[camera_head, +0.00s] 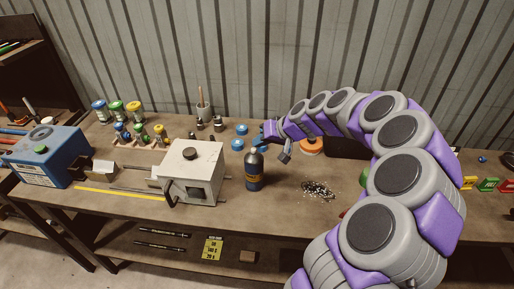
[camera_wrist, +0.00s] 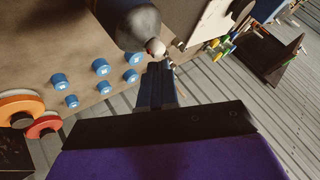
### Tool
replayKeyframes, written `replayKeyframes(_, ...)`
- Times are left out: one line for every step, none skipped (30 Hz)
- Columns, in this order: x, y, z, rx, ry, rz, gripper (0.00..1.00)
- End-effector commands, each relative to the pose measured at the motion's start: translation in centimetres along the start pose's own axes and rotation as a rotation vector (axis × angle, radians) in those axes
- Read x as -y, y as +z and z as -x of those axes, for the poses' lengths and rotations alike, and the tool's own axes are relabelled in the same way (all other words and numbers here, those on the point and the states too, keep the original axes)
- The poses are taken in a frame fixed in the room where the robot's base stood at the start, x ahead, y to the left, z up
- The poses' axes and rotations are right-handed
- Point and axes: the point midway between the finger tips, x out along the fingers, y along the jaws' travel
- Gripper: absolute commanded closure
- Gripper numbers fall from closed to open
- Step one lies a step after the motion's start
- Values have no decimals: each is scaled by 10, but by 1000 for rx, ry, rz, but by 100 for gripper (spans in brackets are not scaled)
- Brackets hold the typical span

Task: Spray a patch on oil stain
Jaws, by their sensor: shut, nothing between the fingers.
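A dark spray bottle (camera_head: 254,172) with an orange-marked label stands upright on the workbench, just right of the grey box machine. It also shows in the wrist view (camera_wrist: 128,18), with its pale nozzle tip (camera_wrist: 155,47) close to my fingertips. My gripper (camera_head: 268,136) is at the bottle's top, on its far right side. In the wrist view its blue fingers (camera_wrist: 157,75) are together and hold nothing. Whether they touch the nozzle, I cannot tell.
The grey box machine (camera_head: 190,170) stands left of the bottle. Blue caps (camera_head: 238,144) and an orange disc (camera_head: 311,146) lie behind. A blue machine (camera_head: 45,157) is far left. My arm covers the bench's right part. Bare bench lies between the bottle and the patch.

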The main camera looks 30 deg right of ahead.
Motion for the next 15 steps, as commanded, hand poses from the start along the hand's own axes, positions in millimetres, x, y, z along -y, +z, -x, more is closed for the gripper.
replayKeyframes(2,1,0,2,0,2,100)
replayKeyframes(3,1,-1,2,0,2,100)
replayKeyframes(4,2,-1,2,1,4,100)
replayKeyframes(6,2,-2,3,2,4,100)
replayKeyframes(7,3,-2,3,2,5,100)
replayKeyframes(7,3,-2,3,3,6,100)
replayKeyframes(8,3,-2,3,3,6,100)
replayKeyframes(8,3,-2,3,3,6,100)
replayKeyframes(7,3,-2,3,2,5,100)
replayKeyframes(6,2,-2,3,2,5,100)
replayKeyframes(4,2,-2,2,2,4,100)
replayKeyframes(2,2,-2,1,1,3,100)
replayKeyframes(0,2,-2,1,0,2,100)
replayKeyframes(-1,2,-2,0,0,1,100)
replayKeyframes(-3,2,-3,0,0,1,100)
